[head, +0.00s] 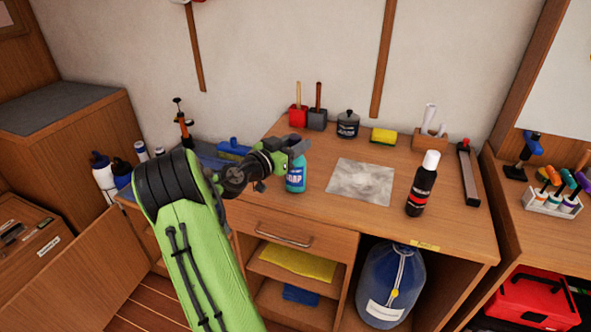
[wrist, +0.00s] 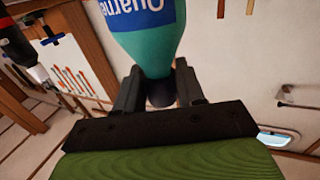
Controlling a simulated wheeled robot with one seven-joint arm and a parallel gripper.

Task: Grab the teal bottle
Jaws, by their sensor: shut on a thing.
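The teal bottle (head: 295,177) with a white-lettered blue label is upright over the left part of the wooden desk. My gripper (head: 292,147) is at its top, and my green arm reaches in from the lower left. In the wrist view the teal bottle (wrist: 150,45) fills the upper middle, and its dark neck or cap sits between the two black fingers of my gripper (wrist: 160,88). The fingers are closed on it. I cannot tell whether the bottle's base touches the desk.
A grey sheet (head: 361,182) lies right of the bottle, with a black bottle (head: 421,190) beyond it. Red and dark pots, a black jar (head: 347,125) and a yellow sponge (head: 383,136) stand along the back. A blue item (head: 233,147) lies left of my gripper.

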